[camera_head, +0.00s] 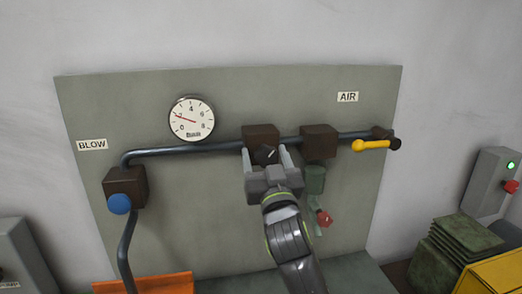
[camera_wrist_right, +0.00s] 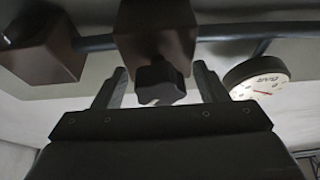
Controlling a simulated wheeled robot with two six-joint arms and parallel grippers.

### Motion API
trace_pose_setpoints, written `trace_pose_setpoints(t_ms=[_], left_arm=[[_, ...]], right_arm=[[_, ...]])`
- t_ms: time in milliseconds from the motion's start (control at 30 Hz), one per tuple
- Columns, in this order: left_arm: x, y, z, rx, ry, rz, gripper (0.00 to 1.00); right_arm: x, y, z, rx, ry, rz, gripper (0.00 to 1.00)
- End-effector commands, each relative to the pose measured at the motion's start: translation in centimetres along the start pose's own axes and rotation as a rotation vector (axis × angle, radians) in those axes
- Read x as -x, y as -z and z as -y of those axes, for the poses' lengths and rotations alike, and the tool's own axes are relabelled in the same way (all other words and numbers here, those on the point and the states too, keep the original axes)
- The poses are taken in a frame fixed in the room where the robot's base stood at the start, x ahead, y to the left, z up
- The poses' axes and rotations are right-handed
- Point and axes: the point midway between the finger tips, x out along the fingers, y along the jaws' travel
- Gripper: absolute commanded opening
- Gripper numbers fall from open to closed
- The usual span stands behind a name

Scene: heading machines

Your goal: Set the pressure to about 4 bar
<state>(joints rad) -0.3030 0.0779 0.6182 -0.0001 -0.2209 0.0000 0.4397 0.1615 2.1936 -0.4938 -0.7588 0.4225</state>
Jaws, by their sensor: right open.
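The round white pressure gauge (camera_head: 191,118) is on the grey-green panel, its red needle pointing left, near the 2 mark. It also shows at the right of the right wrist view (camera_wrist_right: 257,76). A brown regulator block (camera_head: 260,132) sits on the pipe with a dark knob (camera_wrist_right: 160,82) on its front. My right gripper (camera_head: 266,155) is open, its fingers on either side of the knob; the right wrist view shows gaps on both sides. My left gripper is not in view.
A second brown block (camera_head: 319,141) with a green bowl (camera_head: 315,179) and red-handled drain (camera_head: 324,218) is close right of my gripper. A yellow lever (camera_head: 371,145) is at AIR, a blue knob (camera_head: 119,204) below BLOW. An orange tray (camera_head: 145,284) is at lower left.

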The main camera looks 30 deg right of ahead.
Motion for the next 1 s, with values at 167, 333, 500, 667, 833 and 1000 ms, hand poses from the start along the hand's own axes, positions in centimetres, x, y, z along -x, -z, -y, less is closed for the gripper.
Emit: trace_pose_setpoints(t_ms=[167, 333, 500, 667, 833, 1000], left_arm=[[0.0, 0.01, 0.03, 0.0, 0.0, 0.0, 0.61], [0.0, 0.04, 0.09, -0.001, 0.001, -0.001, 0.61], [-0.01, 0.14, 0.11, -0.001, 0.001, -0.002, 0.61], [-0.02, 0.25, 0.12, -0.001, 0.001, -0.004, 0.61], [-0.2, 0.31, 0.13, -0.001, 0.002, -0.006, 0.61], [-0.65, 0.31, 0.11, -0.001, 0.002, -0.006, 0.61]], right_arm=[[0.01, 0.01, -0.02, 0.0, 0.0, 0.0, 0.66], [0.01, 0.01, -0.02, 0.0, 0.0, 0.0, 0.54], [0.0, 0.0, -0.01, 0.0, 0.0, 0.0, 0.32], [0.0, 0.0, -0.01, -0.001, -0.001, 0.0, 0.22], [0.01, -0.02, 0.01, -0.023, -0.01, -0.001, 0.22], [0.03, -0.08, 0.07, -0.09, -0.037, -0.001, 0.22]])
